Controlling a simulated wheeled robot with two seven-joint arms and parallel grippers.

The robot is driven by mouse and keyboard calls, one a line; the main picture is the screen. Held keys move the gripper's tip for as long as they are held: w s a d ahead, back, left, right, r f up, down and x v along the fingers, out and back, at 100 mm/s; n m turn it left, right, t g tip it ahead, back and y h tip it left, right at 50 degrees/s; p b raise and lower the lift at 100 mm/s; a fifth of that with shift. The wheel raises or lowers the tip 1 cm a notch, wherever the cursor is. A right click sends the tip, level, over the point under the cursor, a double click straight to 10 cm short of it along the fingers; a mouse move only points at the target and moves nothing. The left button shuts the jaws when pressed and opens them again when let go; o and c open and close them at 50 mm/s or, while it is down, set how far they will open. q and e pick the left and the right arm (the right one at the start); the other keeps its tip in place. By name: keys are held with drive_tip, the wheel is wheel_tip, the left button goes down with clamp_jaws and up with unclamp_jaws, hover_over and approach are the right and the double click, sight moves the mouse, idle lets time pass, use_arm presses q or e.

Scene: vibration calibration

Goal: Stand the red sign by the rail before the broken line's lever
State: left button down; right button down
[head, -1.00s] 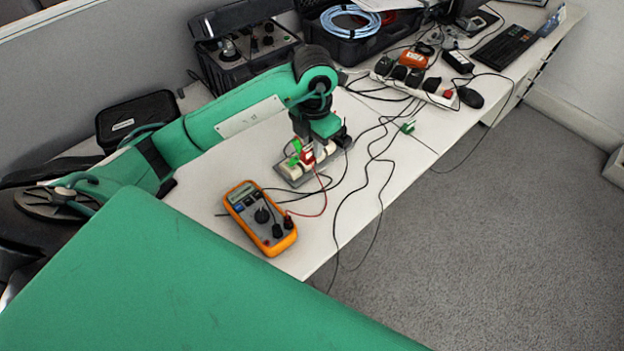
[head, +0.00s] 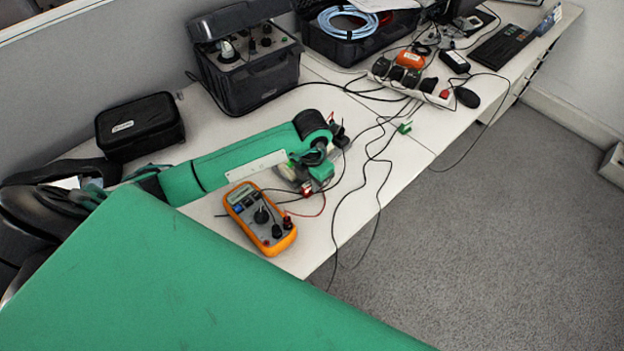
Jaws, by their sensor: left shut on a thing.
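My left gripper (head: 309,186) is small in the head view, at the near end of the grey block. It is shut on the small red sign (head: 307,191), which shows as a red and white patch at the fingertips. I cannot tell whether the sign touches the table. The grey block with pale parts (head: 285,172), where the rail and levers would be, is mostly hidden behind my left arm. No lever can be made out. My right gripper is not in view.
An orange multimeter (head: 260,217) lies just in front of the gripper, with a red lead running near it. Black cables (head: 370,150) cross the table to the right. A black instrument case (head: 245,70) and a power strip (head: 415,85) stand farther back.

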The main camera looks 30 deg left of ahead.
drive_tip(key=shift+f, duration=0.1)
use_arm(q)
drive_tip(key=c, duration=1.8)
unclamp_jaws()
drive_tip(key=shift+f, duration=0.1)
drive_tip(key=shift+o, duration=0.5)
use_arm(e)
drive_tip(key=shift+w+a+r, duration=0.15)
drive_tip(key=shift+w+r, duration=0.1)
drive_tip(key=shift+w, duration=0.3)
